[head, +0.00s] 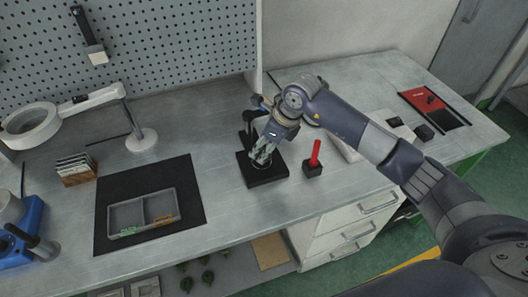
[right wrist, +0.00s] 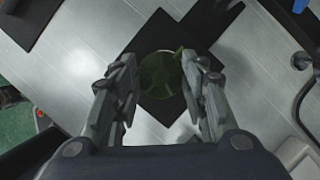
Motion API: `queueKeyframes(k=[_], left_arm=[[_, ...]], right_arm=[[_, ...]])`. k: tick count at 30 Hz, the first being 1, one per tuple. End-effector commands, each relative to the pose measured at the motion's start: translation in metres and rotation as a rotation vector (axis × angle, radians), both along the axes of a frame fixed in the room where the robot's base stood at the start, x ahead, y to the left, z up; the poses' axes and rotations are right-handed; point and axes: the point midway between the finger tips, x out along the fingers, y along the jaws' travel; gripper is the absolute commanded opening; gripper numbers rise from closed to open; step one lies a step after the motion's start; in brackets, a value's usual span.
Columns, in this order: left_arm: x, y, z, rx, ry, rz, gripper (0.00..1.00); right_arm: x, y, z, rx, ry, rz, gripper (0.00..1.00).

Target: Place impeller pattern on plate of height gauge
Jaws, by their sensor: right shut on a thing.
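The green impeller pattern (right wrist: 160,76) is between the fingers of my right gripper (head: 264,152), which is shut on it. In the right wrist view the gripper (right wrist: 164,66) has a finger at each side of the impeller. The height gauge has a black square plate (head: 265,177) on the bench and an upright behind it (head: 248,130). My right gripper points down over this plate, which also shows below the impeller in the right wrist view (right wrist: 172,107). I cannot tell whether the impeller touches the plate. My left gripper is out of view.
A red-handled tool (head: 315,152) stands in a black block just right of the gauge. A grey two-compartment tray (head: 143,228) lies on a black mat (head: 185,175) at left. A magnifier lamp (head: 141,138) stands behind it. Several green patterns (head: 207,277) are below the bench.

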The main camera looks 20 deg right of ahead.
Motion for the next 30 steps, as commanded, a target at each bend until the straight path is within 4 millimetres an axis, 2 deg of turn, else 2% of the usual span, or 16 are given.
queueKeyframes(k=[3,10,20,21,23,30], left_arm=[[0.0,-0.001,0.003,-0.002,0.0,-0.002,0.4],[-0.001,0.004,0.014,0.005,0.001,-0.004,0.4],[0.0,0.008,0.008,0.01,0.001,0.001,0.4],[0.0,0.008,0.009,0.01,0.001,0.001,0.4],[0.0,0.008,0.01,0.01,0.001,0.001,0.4],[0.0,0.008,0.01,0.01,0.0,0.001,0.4]], right_arm=[[0.001,0.0,-0.006,0.0,0.003,0.001,0.24],[0.0,0.0,-0.034,0.001,0.004,0.0,0.24],[0.001,0.0,-0.04,0.0,0.0,0.001,0.23],[0.001,0.0,-0.039,0.0,0.0,0.001,0.45],[0.001,0.0,-0.038,0.0,0.0,0.001,0.58],[0.0,0.0,-0.038,0.0,0.0,0.001,0.6]])
